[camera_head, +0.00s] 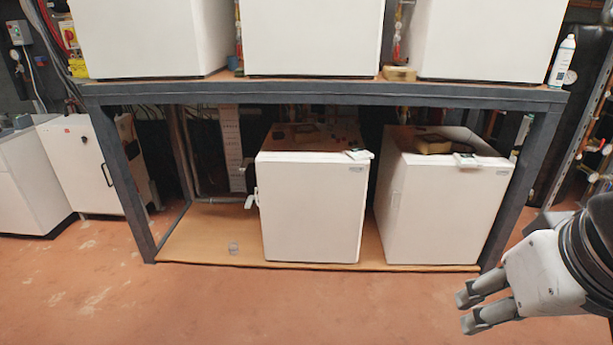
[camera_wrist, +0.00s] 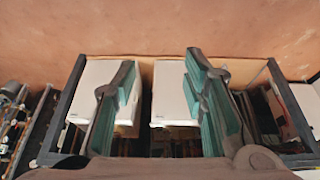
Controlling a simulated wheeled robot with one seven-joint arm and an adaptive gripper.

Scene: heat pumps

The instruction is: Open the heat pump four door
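Two white box-shaped heat pumps stand on the lower shelf: a left one (camera_head: 312,210) and a right one (camera_head: 442,212). Their front doors look closed. The left one has handle-like fittings (camera_head: 250,201) at its left edge. No number is readable, so I cannot tell which is heat pump four. My gripper (camera_head: 464,309) is at the lower right in the head view, in front of the rack and apart from both units. In the wrist view, my gripper (camera_wrist: 162,60) has its two fingers spread with nothing between them. The units appear upside down there, partly behind the fingers.
A dark metal rack (camera_head: 320,98) carries three more white units above, including a middle one (camera_head: 312,38). Its right leg (camera_head: 520,190) stands near my gripper. The reddish floor (camera_head: 300,300) in front is clear.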

